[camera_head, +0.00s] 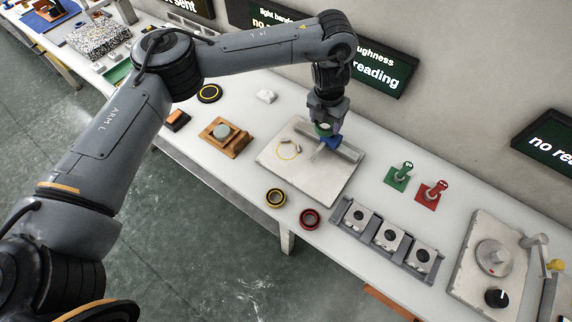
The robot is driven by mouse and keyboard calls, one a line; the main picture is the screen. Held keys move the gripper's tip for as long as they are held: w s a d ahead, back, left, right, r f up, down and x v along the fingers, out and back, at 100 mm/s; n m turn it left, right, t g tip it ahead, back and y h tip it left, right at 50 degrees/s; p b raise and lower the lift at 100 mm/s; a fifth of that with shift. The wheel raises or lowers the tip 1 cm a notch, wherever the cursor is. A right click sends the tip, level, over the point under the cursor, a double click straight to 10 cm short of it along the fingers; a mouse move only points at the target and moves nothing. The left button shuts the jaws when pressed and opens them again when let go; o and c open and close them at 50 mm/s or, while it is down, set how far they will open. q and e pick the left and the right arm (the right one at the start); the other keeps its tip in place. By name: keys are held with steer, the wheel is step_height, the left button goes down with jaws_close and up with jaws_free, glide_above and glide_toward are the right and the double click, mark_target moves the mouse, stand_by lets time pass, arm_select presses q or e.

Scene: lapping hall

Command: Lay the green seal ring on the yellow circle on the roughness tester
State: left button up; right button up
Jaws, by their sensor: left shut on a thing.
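The roughness tester (297,183) is a pale flat plate on the white bench, with a raised bar at its right side. A thin yellow circle (288,149) is drawn on its left part, and nothing lies on it. My left gripper (325,126) points down over the right part of the plate, right of the circle. It is shut on the green seal ring (323,131), which shows only partly between the fingers. A blue part (332,143) sits just below the ring; I cannot tell whether they touch. My right gripper is out of view.
A yellow-black ring (276,198) and a red ring (310,218) lie in front of the plate. Green (398,176) and red (431,194) knobbed stands are to the right, behind a grey rack (377,250).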

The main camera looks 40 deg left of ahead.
arm_select(q)
step_height(320, 180, down, 2)
steer(key=b, duration=0.7)
glide_above(288, 150)
steer(key=f, duration=0.8)
steer(key=shift+s, duration=0.35)
steer(key=shift+f+b, duration=1.2)
steer(key=shift+f, duration=0.85)
steer(key=shift+r, duration=0.1)
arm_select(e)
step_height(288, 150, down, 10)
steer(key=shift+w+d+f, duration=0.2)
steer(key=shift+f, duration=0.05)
